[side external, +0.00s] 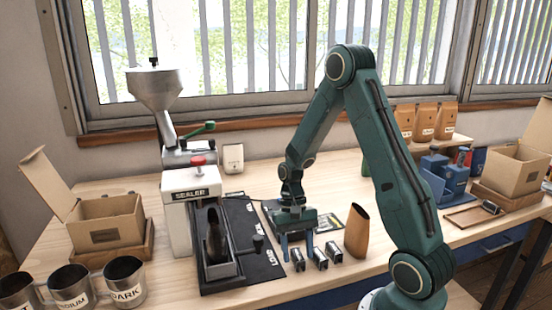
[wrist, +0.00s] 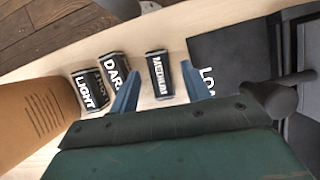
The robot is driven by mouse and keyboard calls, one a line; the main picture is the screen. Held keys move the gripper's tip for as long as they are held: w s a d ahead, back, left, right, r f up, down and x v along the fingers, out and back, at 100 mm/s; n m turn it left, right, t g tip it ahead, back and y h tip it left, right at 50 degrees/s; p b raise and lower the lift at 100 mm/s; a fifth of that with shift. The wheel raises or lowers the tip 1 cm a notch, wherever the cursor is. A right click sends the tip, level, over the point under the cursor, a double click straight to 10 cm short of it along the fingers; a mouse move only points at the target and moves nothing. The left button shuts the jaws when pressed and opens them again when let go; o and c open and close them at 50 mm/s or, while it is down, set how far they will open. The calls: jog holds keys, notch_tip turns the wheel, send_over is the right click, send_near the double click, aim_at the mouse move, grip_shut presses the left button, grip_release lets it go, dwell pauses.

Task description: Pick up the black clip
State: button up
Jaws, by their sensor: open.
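Three small dark pieces with white lettering stand in a row on the table; no other thing is plainly a black clip, and I cannot tell whether one of these is meant. In the wrist view they read MEDIUM (wrist: 159,73), DARK (wrist: 114,72) and LIGHT (wrist: 89,92). In the side view the MEDIUM piece (side external: 298,261) is leftmost, then the DARK piece (side external: 320,259) and the LIGHT piece (side external: 333,250). My gripper (wrist: 160,86) is open and points down, and it also shows in the side view (side external: 297,252). In the wrist view the MEDIUM piece appears between its fingers, ungripped.
A tall brown scoop (side external: 357,231) stands right of the row. A black mat (side external: 262,270) and the sealer (side external: 190,205) lie to the left. Metal cups (side external: 123,283) stand front left. A small dark object (side external: 490,207) rests on a wooden tray far right.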

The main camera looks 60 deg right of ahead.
aim_at(297, 253)
grip_shut()
notch_tip(297, 253, up, 10)
dwell(1.0)
dwell(0.5)
jog(key=w+a+r+h, duration=0.1)
jog(key=w+a+r, duration=0.4)
jog(key=w, duration=0.3)
jog(key=w+a+r+t, duration=0.1)
jog(key=w+a+r, duration=0.5)
jog(key=w+r, duration=0.1)
jog(key=shift+w+a+n+h, duration=0.3)
jog(key=shift+w+n+h, duration=0.1)
jog(key=shift+w, duration=0.4)
